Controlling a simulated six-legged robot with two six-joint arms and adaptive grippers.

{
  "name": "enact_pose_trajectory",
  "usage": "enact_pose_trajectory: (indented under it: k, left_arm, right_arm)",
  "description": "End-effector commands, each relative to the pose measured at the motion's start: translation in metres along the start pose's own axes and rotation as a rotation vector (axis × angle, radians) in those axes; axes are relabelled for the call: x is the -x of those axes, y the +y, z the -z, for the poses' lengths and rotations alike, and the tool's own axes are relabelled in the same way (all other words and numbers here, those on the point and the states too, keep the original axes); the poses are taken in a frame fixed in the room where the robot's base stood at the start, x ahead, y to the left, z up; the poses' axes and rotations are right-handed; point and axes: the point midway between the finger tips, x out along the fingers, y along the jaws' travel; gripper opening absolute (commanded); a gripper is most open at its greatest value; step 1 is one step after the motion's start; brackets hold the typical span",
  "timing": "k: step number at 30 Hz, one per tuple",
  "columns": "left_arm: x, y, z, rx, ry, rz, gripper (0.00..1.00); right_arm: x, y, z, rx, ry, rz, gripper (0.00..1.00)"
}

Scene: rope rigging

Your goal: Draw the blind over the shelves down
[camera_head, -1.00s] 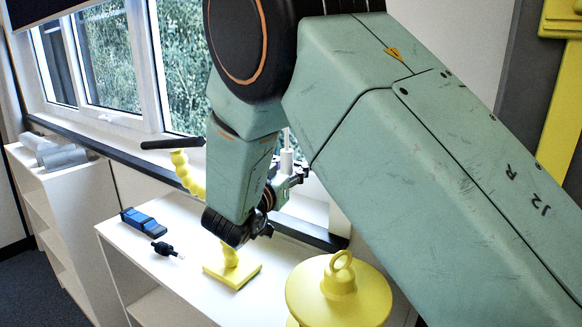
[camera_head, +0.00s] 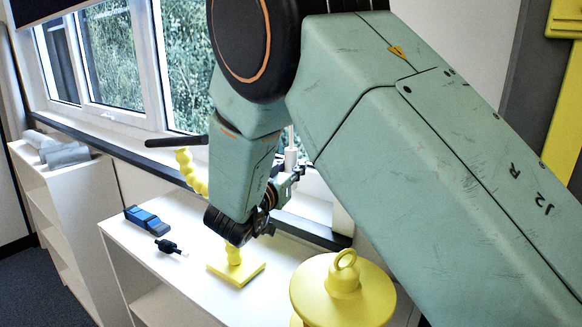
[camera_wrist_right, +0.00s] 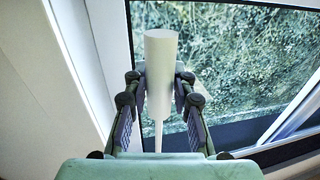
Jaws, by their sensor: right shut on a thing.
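The blind (camera_head: 60,8) is a dark strip at the top left of the head view, above the window. My right gripper (camera_head: 288,176) is mostly behind my own arm, in front of the window sill. The right wrist view shows it (camera_wrist_right: 160,95) shut on a white cylindrical pull (camera_wrist_right: 160,75), with a thin white piece running from its end. The pull's tip also shows in the head view (camera_head: 290,158). The white shelves (camera_head: 120,252) stand below the window. My left gripper is not in view.
On the shelf top are a blue block-like tool (camera_head: 146,217), a small black item (camera_head: 168,246) and a yellow segmented stand (camera_head: 237,268). A yellow ringed object (camera_head: 343,290) stands at the front. Another white shelf unit (camera_head: 45,185) is at the left.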

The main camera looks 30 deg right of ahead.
Motion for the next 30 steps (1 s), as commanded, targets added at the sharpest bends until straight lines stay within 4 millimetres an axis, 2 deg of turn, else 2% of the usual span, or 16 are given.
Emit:
enact_pose_trajectory:
  k: [8,11,21,25,30]
  left_arm:
    - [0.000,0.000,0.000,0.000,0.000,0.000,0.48]
    - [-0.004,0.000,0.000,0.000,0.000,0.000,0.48]
    - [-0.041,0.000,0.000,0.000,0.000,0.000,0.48]
    - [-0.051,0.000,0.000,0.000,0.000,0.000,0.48]
    - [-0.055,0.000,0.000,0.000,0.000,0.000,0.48]
  right_arm:
    - [0.000,0.000,0.000,0.001,0.002,-0.001,0.00]
    - [0.000,0.000,-0.006,0.001,0.001,-0.001,0.00]
    - [0.001,0.000,-0.068,0.004,-0.001,0.000,0.00]
    - [0.001,0.000,-0.086,0.004,-0.001,0.001,0.00]
    - [0.001,0.000,-0.095,0.003,-0.001,0.000,0.00]
